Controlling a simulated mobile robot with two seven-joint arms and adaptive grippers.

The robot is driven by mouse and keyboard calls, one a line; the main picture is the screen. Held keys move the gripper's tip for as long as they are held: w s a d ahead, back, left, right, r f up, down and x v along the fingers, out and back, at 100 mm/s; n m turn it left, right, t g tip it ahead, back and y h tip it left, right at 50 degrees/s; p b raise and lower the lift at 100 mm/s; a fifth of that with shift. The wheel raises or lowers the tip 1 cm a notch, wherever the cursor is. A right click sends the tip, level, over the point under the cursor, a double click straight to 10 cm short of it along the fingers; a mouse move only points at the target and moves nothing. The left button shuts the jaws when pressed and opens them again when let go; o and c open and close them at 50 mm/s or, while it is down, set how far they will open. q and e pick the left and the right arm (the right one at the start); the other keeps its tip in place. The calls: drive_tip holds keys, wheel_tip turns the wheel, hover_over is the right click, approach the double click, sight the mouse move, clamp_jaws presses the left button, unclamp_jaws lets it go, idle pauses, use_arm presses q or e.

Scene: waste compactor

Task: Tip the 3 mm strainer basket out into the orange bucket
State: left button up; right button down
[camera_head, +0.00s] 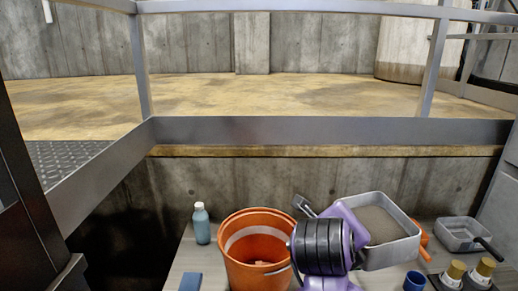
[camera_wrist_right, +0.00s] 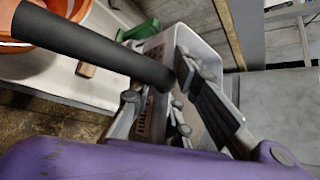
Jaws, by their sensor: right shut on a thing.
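My left gripper is not in view.
A second metal basket with a black handle (camera_head: 463,233) rests at the far right. A blue bottle (camera_head: 201,224), blue block (camera_head: 190,281), blue cup (camera_head: 414,281) and gold-capped bottles (camera_head: 484,270) stand on the bench. A metal railing (camera_head: 330,130) runs behind.

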drive_tip(key=w+a+r+n+t+y, duration=0.1)
drive_tip(key=w+r+n+y, duration=0.2)
drive_tip(key=r+n+y, duration=0.2)
drive_tip(key=shift+a+r+n+t+y, duration=0.15)
drive_tip(key=shift+r+n+t+y, duration=0.2)
drive_tip(key=shift+r, duration=0.55)
